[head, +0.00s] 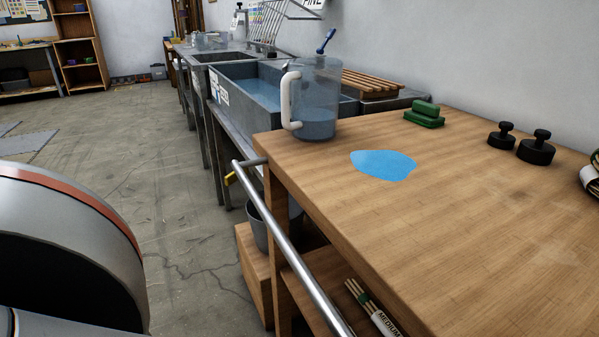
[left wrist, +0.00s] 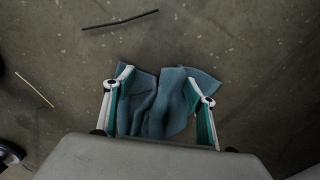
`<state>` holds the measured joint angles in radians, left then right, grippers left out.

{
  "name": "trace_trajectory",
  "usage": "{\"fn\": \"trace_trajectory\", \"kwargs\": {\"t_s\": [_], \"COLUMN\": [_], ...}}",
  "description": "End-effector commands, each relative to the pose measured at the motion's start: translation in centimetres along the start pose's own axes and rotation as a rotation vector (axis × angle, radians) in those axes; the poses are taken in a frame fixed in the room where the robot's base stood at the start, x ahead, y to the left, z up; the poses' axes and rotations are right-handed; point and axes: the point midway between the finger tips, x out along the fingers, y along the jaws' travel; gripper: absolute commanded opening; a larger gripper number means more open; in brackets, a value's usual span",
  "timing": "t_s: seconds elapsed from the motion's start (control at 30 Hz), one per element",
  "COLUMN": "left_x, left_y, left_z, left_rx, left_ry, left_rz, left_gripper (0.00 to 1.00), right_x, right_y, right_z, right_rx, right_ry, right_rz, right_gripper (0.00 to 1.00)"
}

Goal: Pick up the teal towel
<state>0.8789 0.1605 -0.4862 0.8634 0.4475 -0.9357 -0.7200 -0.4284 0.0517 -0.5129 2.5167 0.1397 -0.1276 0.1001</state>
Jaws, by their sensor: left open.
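The teal towel (left wrist: 152,112) lies crumpled on the grey concrete floor in the left wrist view, with its folds and corners spreading around the fingertips. My left gripper (left wrist: 160,86) is open above it, one finger on each side of the towel's middle folds. Whether the fingers touch the cloth I cannot tell. The near part of the towel is hidden behind the gripper's body. The head view shows neither the towel nor my left gripper. My right gripper is in neither view.
In the head view a wooden table (head: 450,230) carries a jug (head: 318,98), a blue puddle (head: 383,165), green blocks (head: 425,114) and black weights (head: 536,148). A metal rail (head: 290,245) runs along its side. Dark and pale cane strips (left wrist: 120,20) lie on the floor near the towel.

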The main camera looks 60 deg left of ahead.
Motion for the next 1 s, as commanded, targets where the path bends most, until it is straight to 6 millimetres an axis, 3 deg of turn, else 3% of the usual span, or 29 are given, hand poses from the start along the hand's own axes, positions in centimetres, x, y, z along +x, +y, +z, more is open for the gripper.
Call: {"fn": "trace_trajectory", "kwargs": {"t_s": [0.07,0.5,0.87,0.9,1.0], "left_x": [0.2,0.3,0.3,0.1,-2.6], "left_y": [-0.2,0.1,0.1,0.1,-1.1], "left_z": [-0.1,0.0,0.0,0.0,-0.3], "left_rx": [0.000,0.000,0.000,0.000,-0.001], "left_ry": [0.001,0.001,0.000,0.000,0.005], "left_rz": [-0.002,0.002,0.003,0.001,-0.015], "left_gripper": [0.56,0.00,0.00,0.00,0.00], "right_x": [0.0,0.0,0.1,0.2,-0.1], "right_y": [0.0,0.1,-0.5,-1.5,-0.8], "right_z": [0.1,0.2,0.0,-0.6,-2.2], "right_rx": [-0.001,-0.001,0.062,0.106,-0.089], "right_ry": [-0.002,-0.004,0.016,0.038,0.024], "right_rz": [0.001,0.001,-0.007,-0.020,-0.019], "right_gripper": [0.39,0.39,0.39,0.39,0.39]}}
